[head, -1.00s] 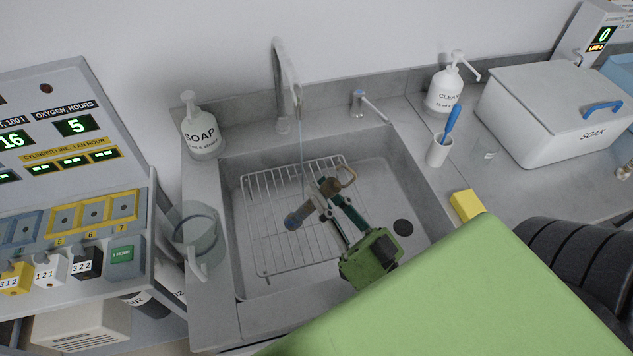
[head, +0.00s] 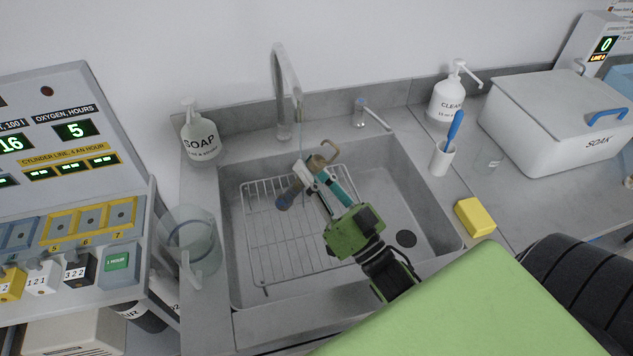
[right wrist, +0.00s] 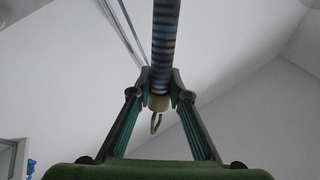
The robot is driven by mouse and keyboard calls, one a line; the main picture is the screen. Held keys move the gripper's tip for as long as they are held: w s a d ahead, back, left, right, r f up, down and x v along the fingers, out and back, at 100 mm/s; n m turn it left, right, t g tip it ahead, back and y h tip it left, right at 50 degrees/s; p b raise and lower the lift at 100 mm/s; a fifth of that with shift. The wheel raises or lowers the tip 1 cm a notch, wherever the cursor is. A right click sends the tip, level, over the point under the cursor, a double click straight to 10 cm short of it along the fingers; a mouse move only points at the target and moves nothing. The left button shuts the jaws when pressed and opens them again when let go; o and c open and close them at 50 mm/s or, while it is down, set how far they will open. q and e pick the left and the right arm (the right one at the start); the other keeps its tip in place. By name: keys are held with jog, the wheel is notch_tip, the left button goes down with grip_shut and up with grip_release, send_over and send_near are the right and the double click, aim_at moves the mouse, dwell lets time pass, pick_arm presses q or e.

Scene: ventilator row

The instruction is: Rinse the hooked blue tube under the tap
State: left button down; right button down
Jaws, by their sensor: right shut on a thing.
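The hooked tube (right wrist: 165,40) shows blue with brownish bands in the right wrist view. It has a tan collar and a tan hook (head: 331,150) at one end; the other end (head: 285,201) is dark blue. My right gripper (head: 309,176) is shut on it near the collar and holds it tilted over the sink, below the tap (head: 285,75). A thin stream of water (head: 301,130) falls from the tap and meets the tube or passes very close to it; I cannot tell which. My left gripper is not in view.
A wire rack (head: 262,240) lies in the sink (head: 385,205). A soap bottle (head: 201,140), a clear jug (head: 190,240), a cleaner bottle (head: 446,100), a brush cup (head: 441,160) and a yellow sponge (head: 475,218) stand around it. A white soak box (head: 545,125) is at right.

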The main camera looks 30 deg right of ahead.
jog(key=shift+w+d+f, duration=0.1)
jog(key=shift+w+d, duration=0.1)
jog(key=shift+w, duration=0.65)
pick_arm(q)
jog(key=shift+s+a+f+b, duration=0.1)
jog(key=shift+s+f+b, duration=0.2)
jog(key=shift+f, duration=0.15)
pick_arm(e)
jog(key=w, duration=0.3)
jog(key=shift+d+f, duration=0.3)
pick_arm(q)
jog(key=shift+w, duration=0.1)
pick_arm(e)
jog(key=shift+s+d, duration=0.1)
jog(key=shift+d, duration=0.05)
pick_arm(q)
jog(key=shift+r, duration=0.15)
pick_arm(e)
jog(key=shift+s+d, duration=0.1)
jog(key=shift+d, duration=0.35)
jog(key=shift+a, duration=0.1)
